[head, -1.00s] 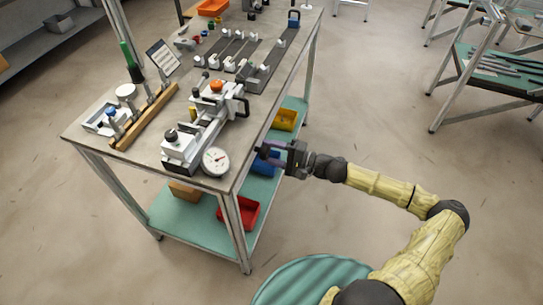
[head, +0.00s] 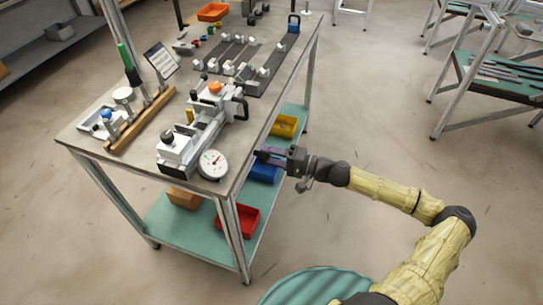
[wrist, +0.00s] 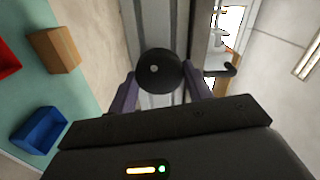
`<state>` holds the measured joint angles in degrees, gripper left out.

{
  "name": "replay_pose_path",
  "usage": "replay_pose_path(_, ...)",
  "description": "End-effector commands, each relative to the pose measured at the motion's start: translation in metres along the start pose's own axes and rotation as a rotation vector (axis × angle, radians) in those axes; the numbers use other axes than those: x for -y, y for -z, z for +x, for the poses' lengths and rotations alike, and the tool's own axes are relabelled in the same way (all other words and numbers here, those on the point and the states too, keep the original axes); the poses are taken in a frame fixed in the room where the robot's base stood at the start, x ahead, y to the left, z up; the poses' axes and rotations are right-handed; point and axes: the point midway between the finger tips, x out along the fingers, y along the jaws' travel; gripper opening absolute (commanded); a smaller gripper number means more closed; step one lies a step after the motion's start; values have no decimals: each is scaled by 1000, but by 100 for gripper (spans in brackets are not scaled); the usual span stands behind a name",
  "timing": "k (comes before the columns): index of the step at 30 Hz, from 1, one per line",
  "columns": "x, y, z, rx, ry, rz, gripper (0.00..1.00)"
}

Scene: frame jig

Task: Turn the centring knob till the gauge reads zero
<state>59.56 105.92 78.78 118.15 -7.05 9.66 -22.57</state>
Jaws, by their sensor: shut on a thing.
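The frame jig (head: 205,128) lies along the right side of the bench top. Its round white gauge (head: 213,164) stands at the near end, with a small red needle; the reading is too small to make out. My gripper (head: 264,155) reaches in from the right at the bench's right edge. In the wrist view, its two purple fingers (wrist: 160,88) stand either side of a round black knob (wrist: 160,70) and are shut on it. I take this to be the centring knob; the gripper hides it in the head view.
The jig has an orange knob (head: 215,87) and a black handle (head: 241,106) on top. Blue (head: 264,171), red (head: 247,219) and yellow (head: 284,125) bins sit on the shelf below my gripper.

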Motion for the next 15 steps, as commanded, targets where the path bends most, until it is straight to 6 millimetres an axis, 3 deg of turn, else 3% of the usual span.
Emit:
replay_pose_path(2,-2,-4,1,10,-1,4,27)
replay_pose_path(3,-2,-4,1,10,-1,4,52)
replay_pose_path(6,-2,-4,0,9,-1,5,70)
replay_pose_path(15,-1,-1,-1,3,-1,3,70)
